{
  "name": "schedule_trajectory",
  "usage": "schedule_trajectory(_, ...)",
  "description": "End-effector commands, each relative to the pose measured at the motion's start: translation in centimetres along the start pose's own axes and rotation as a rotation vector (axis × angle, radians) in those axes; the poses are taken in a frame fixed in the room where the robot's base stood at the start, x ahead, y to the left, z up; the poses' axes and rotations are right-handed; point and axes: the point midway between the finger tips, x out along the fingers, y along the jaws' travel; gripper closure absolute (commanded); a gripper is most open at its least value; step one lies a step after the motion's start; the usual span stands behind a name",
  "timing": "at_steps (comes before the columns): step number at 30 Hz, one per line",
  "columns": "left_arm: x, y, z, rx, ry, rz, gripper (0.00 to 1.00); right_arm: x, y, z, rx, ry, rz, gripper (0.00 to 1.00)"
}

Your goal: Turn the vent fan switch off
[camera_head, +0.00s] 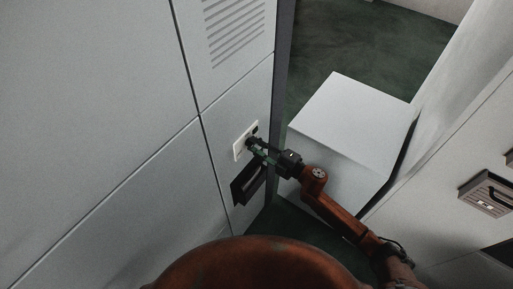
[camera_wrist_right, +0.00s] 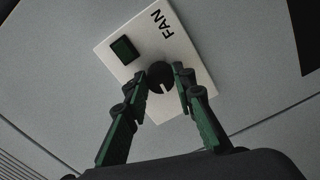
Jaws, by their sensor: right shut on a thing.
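The vent fan switch is a black round knob (camera_wrist_right: 160,78) with a pale mark, on a white plate (camera_wrist_right: 118,42) lettered "FAN". A small dark green-tinted window (camera_wrist_right: 124,50) sits on the plate beside the knob. In the head view the plate (camera_head: 239,150) is on the grey cabinet front, and my gripper partly covers the knob. My right gripper (camera_head: 252,143) reaches the plate from the right. In the right wrist view its two green-and-black fingers (camera_wrist_right: 161,84) are on either side of the knob, shut on it. My left gripper is not in view.
A black recessed box or handle (camera_head: 247,184) is on the cabinet just below the plate. A louvred vent (camera_head: 235,30) is above. A white block (camera_head: 350,112) stands right of the cabinet, and a wall-mounted unit with a handle (camera_head: 488,192) is at the far right.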

Motion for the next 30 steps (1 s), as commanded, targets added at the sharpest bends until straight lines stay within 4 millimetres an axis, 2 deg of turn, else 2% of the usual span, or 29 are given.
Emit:
schedule_trajectory(9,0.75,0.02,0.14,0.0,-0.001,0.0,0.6,0.0,-0.24,-0.17,-0.114,0.004,-0.003,1.0)
schedule_trajectory(25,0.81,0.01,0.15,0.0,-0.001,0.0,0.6,0.0,-0.24,-0.2,-0.135,0.004,-0.003,1.0)
schedule_trajectory(26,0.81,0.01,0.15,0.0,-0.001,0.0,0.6,0.0,-0.25,-0.2,-0.135,0.004,-0.003,0.75)
schedule_trajectory(30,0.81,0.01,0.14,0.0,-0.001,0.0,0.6,-0.01,-0.18,-0.14,-0.134,0.003,-0.003,0.65)
